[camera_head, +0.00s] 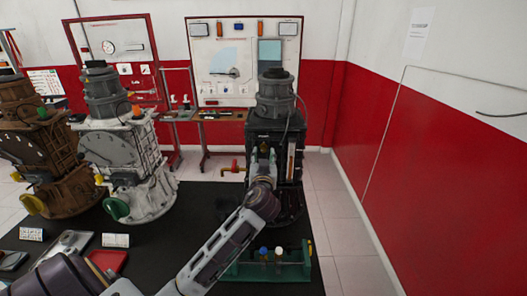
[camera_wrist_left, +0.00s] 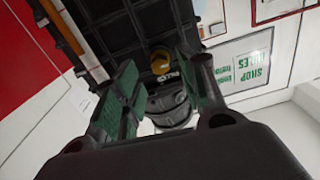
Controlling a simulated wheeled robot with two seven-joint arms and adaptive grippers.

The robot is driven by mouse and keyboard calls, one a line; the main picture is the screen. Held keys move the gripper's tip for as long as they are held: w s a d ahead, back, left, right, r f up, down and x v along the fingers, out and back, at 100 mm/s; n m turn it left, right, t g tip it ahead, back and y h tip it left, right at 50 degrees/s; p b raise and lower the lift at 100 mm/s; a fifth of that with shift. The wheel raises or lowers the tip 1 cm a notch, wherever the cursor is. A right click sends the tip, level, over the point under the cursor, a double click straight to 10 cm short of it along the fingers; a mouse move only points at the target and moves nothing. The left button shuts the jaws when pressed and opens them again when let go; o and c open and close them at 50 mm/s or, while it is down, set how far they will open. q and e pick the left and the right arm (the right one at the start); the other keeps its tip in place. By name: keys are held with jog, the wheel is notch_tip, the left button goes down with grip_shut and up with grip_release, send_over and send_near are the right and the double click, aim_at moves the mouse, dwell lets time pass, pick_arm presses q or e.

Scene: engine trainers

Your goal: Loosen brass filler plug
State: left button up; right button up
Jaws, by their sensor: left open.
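The brass filler plug (camera_wrist_left: 160,60) shows in the left wrist view as a round gold knob on the black engine housing (camera_wrist_left: 120,25), with white lettering beside it. My left gripper (camera_wrist_left: 164,82) is open, its green-padded fingers on either side of the plug's line in this view; a gap to the plug seems to remain, but I cannot tell how wide. In the head view the black engine trainer (camera_head: 262,132) stands at the table's far right, and my left arm reaches its front. My left gripper (camera_head: 264,168) is small and partly hidden there, and the plug cannot be made out.
White (camera_head: 118,150) and rusty brown (camera_head: 40,150) trainers stand left. A red wall is at right.

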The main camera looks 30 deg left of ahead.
aim_at(264, 151)
pick_arm(q)
jog(key=shift+p+x, duration=0.3)
jog(key=shift+x, duration=1.25)
grip_shut()
